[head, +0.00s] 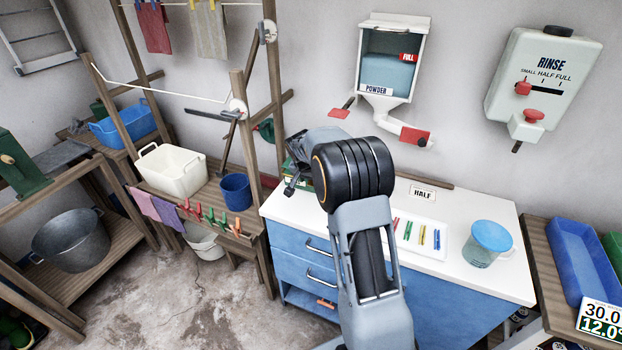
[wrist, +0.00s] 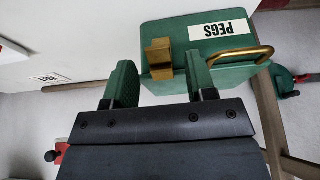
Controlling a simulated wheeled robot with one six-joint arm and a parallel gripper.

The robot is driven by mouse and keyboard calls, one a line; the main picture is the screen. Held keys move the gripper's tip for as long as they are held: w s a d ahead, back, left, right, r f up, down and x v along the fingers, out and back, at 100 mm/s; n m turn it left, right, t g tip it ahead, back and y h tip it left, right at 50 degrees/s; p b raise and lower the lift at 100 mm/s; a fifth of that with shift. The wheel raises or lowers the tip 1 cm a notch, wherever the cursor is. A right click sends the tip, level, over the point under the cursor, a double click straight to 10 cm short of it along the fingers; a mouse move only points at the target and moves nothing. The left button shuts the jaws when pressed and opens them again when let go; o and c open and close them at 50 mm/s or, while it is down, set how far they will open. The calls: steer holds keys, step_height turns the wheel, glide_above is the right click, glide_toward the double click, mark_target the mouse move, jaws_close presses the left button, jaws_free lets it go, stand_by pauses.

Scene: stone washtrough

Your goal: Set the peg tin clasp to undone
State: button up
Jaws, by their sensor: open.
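The green peg tin (wrist: 185,38) with a white PEGS label fills the top of the wrist view. Its brass clasp (wrist: 158,56) is a small block on the near edge, and a brass handle (wrist: 240,56) sits to its right. I cannot tell whether the clasp is done up. My gripper (wrist: 160,68) is open, its green fingers pointing at the tin, with the clasp showing between them; I see no clear contact. In the head view the tin (head: 301,176) is mostly hidden behind my arm at the left end of the white counter, as is most of my gripper (head: 291,184).
The white counter (head: 480,285) holds a tray of coloured pegs (head: 421,243), a HALF card (head: 423,192) and a blue-lidded jug (head: 489,241). The powder dispenser (head: 391,65) hangs above. A wooden post (head: 250,150) and blue bucket (head: 237,191) stand left of the counter.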

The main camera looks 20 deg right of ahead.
steer(key=shift+w+d+f, duration=0.1)
steer(key=shift+d+f, duration=0.05)
steer(key=shift+f, duration=0.25)
steer(key=shift+c, duration=0.5)
